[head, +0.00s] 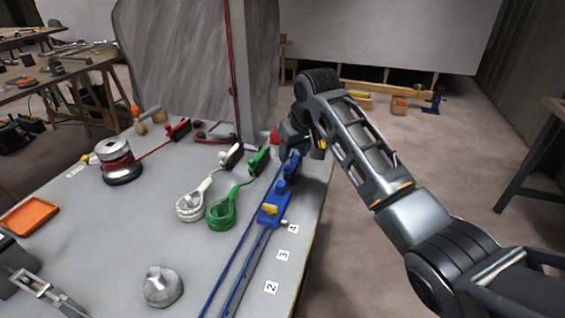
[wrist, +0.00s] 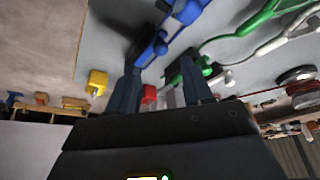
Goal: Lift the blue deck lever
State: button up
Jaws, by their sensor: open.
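The blue deck lever (head: 291,167) sits near the right edge of the grey bench, beyond a blue slider car, with my gripper (head: 297,146) close at its far end. In the wrist view, the blue lever (wrist: 152,48) shows just beyond the two dark fingers of my gripper (wrist: 158,72), roughly in line with the gap between them. My gripper is open, with nothing seen between its fingers. I cannot tell whether a finger touches the lever. My wrist partly hides the lever's far end in the head view.
A blue car (head: 270,209) with a yellow knob stands on a long blue track. Left of the lever are a green lever (head: 259,160), a white lever (head: 231,156) and a red lever (head: 179,130). A grey post (head: 250,70) rises behind. Floor is open right of the bench.

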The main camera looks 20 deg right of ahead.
aim_at(288, 167)
jog(key=shift+x, duration=3.2)
jog(key=shift+a, duration=0.1)
jog(key=shift+c, duration=0.4)
grip_shut()
